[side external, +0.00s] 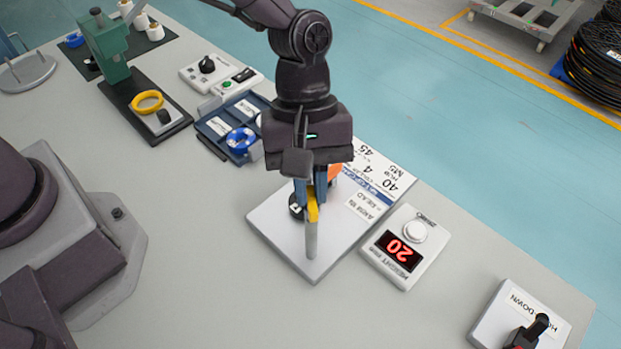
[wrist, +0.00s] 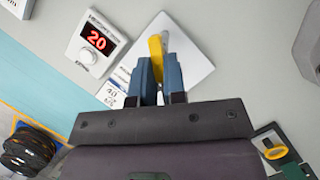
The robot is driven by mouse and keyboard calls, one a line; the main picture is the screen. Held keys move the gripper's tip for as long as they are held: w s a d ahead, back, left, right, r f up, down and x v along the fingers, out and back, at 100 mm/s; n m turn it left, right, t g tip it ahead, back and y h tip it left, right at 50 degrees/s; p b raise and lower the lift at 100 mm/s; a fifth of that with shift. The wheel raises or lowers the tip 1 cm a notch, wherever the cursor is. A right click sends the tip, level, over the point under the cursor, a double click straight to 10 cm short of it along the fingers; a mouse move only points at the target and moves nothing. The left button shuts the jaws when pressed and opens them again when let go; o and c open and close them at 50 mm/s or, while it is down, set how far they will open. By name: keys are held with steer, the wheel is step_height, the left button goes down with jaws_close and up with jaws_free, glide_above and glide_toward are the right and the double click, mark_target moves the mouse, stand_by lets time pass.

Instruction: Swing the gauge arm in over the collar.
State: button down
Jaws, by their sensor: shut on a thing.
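My gripper (side external: 309,197) points down over a pale square plate (side external: 277,228) in the side external view. Its blue fingers are shut on a yellow part (side external: 312,212), which I take to be the gauge arm. The yellow part (wrist: 155,46) also shows between the fingertips (wrist: 157,66) in the wrist view. A grey bar or post (side external: 311,241) shows just in front of the yellow part. An orange round thing (side external: 335,172) is partly hidden behind my fingers. A small black part (side external: 295,211) is left of them. I cannot tell which is the collar.
A box with a red "20" display (side external: 397,252) and white button stands right of the plate. A printed card (side external: 385,180) lies behind. A blue tray (side external: 217,149) holds a blue ring. A green press (side external: 107,48) with a yellow ring stands far left. A switch box (side external: 490,322) is front right.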

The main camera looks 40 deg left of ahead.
stand_by(0.3)
steer(key=c, duration=1.2)
jaws_free()
steer(key=v, duration=1.3)
